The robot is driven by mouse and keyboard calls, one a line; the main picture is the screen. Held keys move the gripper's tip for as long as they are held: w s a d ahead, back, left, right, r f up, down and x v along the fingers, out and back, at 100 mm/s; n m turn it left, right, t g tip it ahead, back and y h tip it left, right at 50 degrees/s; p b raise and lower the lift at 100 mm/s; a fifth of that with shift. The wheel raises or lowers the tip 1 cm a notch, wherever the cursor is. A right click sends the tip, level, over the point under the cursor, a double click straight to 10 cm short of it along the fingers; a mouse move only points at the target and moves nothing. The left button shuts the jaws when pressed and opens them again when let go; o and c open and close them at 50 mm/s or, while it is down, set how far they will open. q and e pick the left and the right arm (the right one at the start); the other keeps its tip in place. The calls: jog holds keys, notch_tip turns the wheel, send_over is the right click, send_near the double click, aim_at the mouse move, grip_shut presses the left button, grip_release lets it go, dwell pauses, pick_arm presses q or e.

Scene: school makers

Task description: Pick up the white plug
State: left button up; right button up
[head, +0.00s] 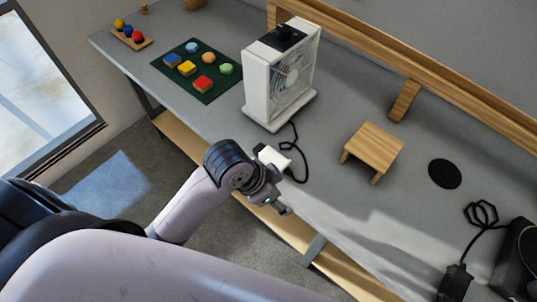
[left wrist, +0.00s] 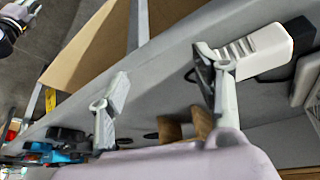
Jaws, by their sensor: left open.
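The white plug (head: 272,157) lies near the front edge of the grey worktop, with a black cord running from it to the white fan (head: 270,88). My left gripper (head: 271,190) is at the front edge, just in front of the plug and partly overlapping it in the head view. In the left wrist view the left gripper (left wrist: 162,90) is open with nothing between its fingers. The plug (left wrist: 262,48) is there behind and beside the right-hand finger, outside the gap; that finger hides part of it, and I cannot tell whether they touch.
A small wooden stand (head: 373,147) and a black disc (head: 444,173) are right of the plug. A green board (head: 202,86) with coloured blocks is at the left. A black adapter (head: 455,284) with cord is at lower right. A wooden rail (head: 400,65) runs along the back.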

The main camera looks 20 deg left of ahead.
pick_arm(q)
jog(key=w+d+r+m, duration=0.2)
jog(key=m, duration=0.1)
jog(key=shift+w+d+r+g+h, duration=0.2)
jog(key=shift+w+g+h, duration=0.1)
jog(key=shift+w, duration=0.1)
notch_tip(320, 180, up, 3)
jog(key=w+m+g, duration=0.1)
jog(key=w+m, duration=0.2)
jog(key=m, duration=0.1)
notch_tip(320, 180, up, 9)
jog(key=m+g+y, duration=0.2)
jog(key=m+y, duration=0.2)
jog(key=m, duration=0.2)
send_over(277, 160)
jog(key=f, duration=1.2)
jog(key=shift+w+p, duration=0.2)
jog(key=shift+p, duration=0.15)
jog(key=f, duration=0.4)
jog(key=shift+s+f+p, duration=0.15)
jog(key=shift+s+p, duration=0.05)
jog(key=shift+p, duration=0.2)
jog(key=shift+f, duration=0.5)
pick_arm(e)
jog(key=shift+w+a+r, duration=0.1)
jog(key=shift+a+r, duration=0.3)
jog(key=shift+r, duration=0.4)
pick_arm(q)
jog(key=shift+c, duration=0.5)
